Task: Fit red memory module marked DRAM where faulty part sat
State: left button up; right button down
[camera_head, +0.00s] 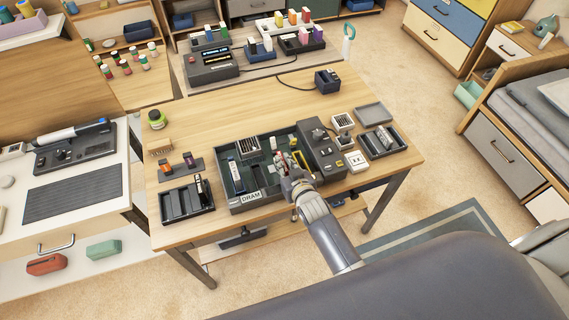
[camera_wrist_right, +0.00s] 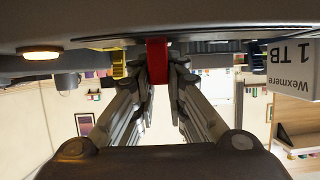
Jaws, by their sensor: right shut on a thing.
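My right gripper (camera_head: 288,178) is over the open dark computer case (camera_head: 231,196) on the wooden table. In the wrist view the right gripper (camera_wrist_right: 158,85) is shut on the red memory module (camera_wrist_right: 157,63), whose far end is near dark parts of the case. In the head view the red module (camera_head: 280,157) is small and partly covered by the gripper. I cannot tell whether it is seated in a slot. A white label reading DRAM (camera_head: 250,197) is on the case's front edge. My left gripper is not in view.
A blue-and-white module (camera_head: 234,172) stands inside the case at left, and a yellow part (camera_head: 300,161) at right. A slotted black rack (camera_head: 174,205) stands left of the case. A grey tray (camera_head: 373,114) is at right. A box marked 1 TB (camera_wrist_right: 292,66) shows in the wrist view.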

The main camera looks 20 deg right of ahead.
jog(key=shift+f, duration=0.4)
jog(key=c, duration=1.5)
grip_release()
jog(key=shift+c, duration=0.2)
jog(key=v, duration=1.2)
